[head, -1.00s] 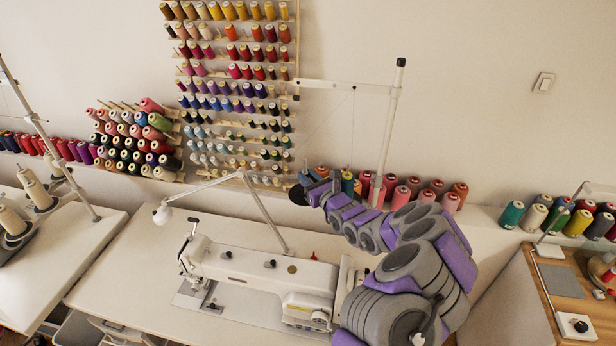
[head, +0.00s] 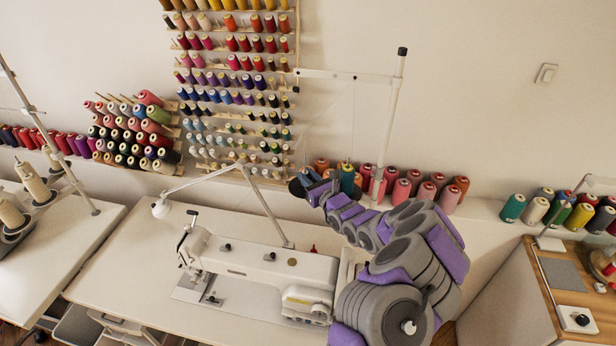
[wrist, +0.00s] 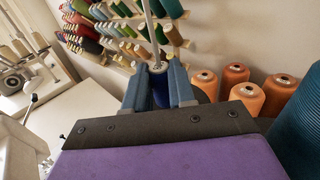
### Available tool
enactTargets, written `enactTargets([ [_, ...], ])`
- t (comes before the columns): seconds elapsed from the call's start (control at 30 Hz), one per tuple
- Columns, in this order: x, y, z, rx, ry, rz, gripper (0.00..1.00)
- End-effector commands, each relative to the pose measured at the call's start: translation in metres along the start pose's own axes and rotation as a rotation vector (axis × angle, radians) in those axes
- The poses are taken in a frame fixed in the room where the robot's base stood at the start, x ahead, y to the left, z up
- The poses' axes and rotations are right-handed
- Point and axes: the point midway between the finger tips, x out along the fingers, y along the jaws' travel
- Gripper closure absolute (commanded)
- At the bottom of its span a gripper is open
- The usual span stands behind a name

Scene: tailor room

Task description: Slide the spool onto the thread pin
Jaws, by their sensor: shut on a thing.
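My gripper (wrist: 156,88) is shut on a dark blue spool (wrist: 159,87), which sits between its two blue-grey fingers in the wrist view. A thin pale rod (wrist: 152,38) rises just above the spool's top; I cannot tell whether it passes through the spool or stands behind it. In the head view my gripper (head: 314,188) is over the thread stand at the back of the sewing table, beside a dark round plate (head: 297,188). A teal spool (head: 347,179) stands just right of it, and also fills the right edge of the wrist view (wrist: 303,122).
The stand's white post (head: 388,125) rises right of my gripper, with a crossbar above. Orange and pink spools (head: 402,190) line the ledge behind. A white sewing machine (head: 262,265) and lamp arm (head: 262,207) are to the left. A thread rack (head: 232,90) hangs on the wall.

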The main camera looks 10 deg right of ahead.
Motion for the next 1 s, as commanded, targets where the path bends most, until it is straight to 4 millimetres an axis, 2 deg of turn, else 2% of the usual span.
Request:
enactTargets([
  [0.13, 0.000, 0.000, -0.005, 0.000, 0.001, 0.000, 1.00],
  [0.17, 0.000, 0.000, -0.004, 0.000, 0.000, 0.000, 0.73],
  [0.43, 0.000, 0.000, -0.004, 0.000, -0.001, 0.000, 0.47],
  [0.77, -0.002, -0.001, -0.004, 0.000, 0.000, 0.000, 0.46],
  [1.0, -0.023, -0.001, -0.003, 0.005, 0.000, -0.002, 0.46],
])
